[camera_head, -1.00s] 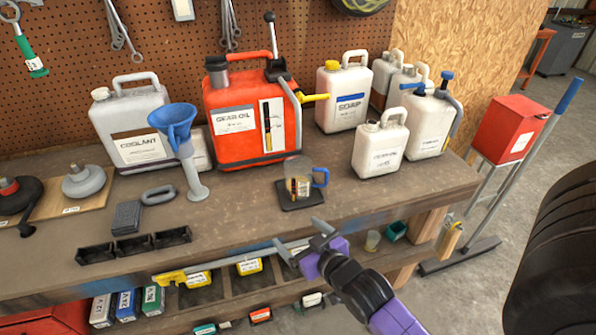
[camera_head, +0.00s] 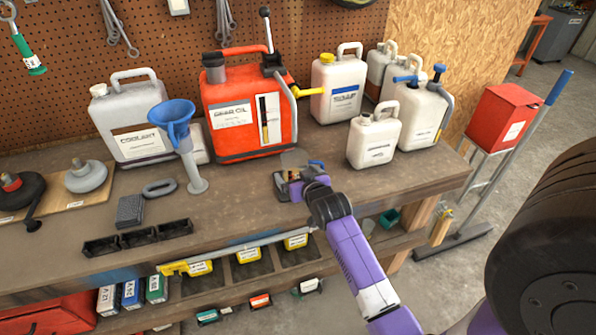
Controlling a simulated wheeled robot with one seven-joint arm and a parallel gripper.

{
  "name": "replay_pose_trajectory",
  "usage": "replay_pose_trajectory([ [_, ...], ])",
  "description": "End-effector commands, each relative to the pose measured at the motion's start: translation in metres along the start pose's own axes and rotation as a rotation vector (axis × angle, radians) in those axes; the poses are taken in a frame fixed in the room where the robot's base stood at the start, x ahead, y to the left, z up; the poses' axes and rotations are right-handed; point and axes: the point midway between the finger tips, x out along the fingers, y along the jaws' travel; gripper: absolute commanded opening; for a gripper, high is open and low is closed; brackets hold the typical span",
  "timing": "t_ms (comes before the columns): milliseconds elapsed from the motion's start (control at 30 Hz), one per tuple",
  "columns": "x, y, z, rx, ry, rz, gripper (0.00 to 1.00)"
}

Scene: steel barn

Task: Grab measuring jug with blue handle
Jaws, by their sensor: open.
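The measuring jug (camera_head: 294,159) is clear, with a dark-and-tan label and a blue handle (camera_head: 316,165) on its right side. I cannot tell whether the fingers touch the jug.
Behind stand the red gear oil can (camera_head: 248,117) and white jugs, the nearest a small one (camera_head: 373,142). A blue funnel (camera_head: 178,130) stands to the left. Black trays (camera_head: 137,239) lie near the bench's front edge. Bare bench (camera_head: 415,181) lies to the right.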

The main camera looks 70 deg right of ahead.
Motion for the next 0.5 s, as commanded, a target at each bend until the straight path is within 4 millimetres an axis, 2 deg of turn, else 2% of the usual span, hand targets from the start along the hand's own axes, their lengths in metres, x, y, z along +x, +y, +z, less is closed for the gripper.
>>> replay_pose_trajectory([
  [133,0.0114,-0.0001,-0.0008,0.001,0.001,0.000,0.95],
  [367,0.0126,-0.0002,0.0002,0.000,0.000,-0.001,0.95],
  [500,0.0125,-0.0003,0.0001,0.000,0.000,-0.001,0.71],
])
